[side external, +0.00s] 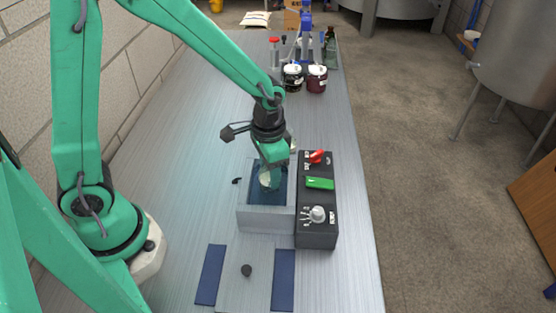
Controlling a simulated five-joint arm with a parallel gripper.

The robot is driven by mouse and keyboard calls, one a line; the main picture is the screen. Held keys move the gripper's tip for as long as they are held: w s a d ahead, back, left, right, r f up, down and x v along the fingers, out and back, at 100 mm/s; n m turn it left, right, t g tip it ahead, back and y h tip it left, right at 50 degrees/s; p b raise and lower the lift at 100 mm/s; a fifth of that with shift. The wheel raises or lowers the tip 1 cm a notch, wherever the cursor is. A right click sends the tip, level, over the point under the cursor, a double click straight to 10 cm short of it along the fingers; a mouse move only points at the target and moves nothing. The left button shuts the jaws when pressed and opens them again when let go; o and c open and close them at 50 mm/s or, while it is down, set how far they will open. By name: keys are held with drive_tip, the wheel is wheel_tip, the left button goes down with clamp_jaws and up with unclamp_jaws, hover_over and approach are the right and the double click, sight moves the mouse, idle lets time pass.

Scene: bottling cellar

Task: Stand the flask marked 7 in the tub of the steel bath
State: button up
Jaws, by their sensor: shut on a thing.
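The steel bath (265,219) stands on the bench, with a dark blue-looking tub opening in its top. My gripper (271,164) points down over the tub and is shut. A pale, rounded thing, seemingly the flask (266,182), shows below it, inside the tub opening. Most of this flask is hidden by my gripper and the tub walls. No mark 7 can be read on it. I cannot tell whether it touches the tub floor.
A black control box (317,228) with a red switch, green display and pale knob adjoins the bath's right side. A lid (246,288) with a dark knob lies in front, between blue strips (210,275). Dark jars (317,80) stand at the back. The bench's left is mostly clear.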

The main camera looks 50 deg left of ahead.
drive_tip(key=shift+f, duration=0.25)
idle(0.3)
drive_tip(key=o, duration=1.5)
drive_tip(key=shift+c, duration=0.2)
drive_tip(key=shift+r, duration=0.15)
drive_tip(key=shift+o, duration=0.2)
drive_tip(key=shift+w+r, duration=0.2)
drive_tip(key=shift+r, duration=0.9)
drive_tip(key=shift+o, duration=0.6)
drive_tip(key=shift+r, duration=0.2)
drive_tip(key=shift+s+r, duration=0.2)
drive_tip(key=shift+r, duration=1.4)
